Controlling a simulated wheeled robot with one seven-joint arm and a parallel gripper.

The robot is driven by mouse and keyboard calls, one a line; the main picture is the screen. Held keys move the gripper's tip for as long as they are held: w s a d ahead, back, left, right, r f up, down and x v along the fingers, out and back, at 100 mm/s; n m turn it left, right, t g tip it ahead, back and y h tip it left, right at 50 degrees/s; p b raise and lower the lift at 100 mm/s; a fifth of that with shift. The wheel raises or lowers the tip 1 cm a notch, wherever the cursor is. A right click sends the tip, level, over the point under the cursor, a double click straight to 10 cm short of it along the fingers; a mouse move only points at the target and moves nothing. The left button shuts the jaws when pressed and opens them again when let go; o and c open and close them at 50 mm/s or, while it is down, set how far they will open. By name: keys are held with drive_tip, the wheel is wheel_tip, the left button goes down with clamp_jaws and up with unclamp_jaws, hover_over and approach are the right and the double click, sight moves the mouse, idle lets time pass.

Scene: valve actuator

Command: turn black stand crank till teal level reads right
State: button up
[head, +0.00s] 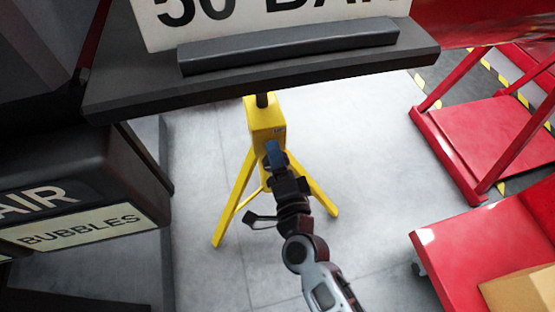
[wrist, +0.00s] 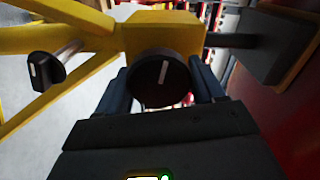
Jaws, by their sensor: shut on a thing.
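A yellow tripod stand (head: 264,118) stands on the grey floor in the middle of the head view, with a dark post rising from its top. My gripper (head: 273,150) reaches its front face. In the wrist view, the blue fingers of my gripper (wrist: 160,72) are on both sides of a round black knob (wrist: 150,82) with a white line on its face, and are shut on it. The white line is nearly upright, leaning slightly right. A second black knob (wrist: 43,73) with a white mark sits on a metal shaft at the left. I see no teal level.
A dark panel edge (head: 300,80) with a "50 BAR" sign (head: 270,18) overhangs the stand. A dark box labelled "AIR" and "BUBBLES" (head: 80,232) is at the left. Red carts (head: 470,140) are at the right. Floor around the tripod legs is clear.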

drive_tip(key=shift+d+f+m, duration=0.1)
drive_tip(key=shift+m, duration=0.2)
idle(0.4)
drive_tip(key=o, duration=1)
drive_tip(key=shift+c, duration=0.2)
drive_tip(key=shift+s, duration=0.1)
drive_tip(key=v, duration=0.7)
drive_tip(key=shift+s, duration=0.3)
drive_tip(key=shift+d, duration=0.15)
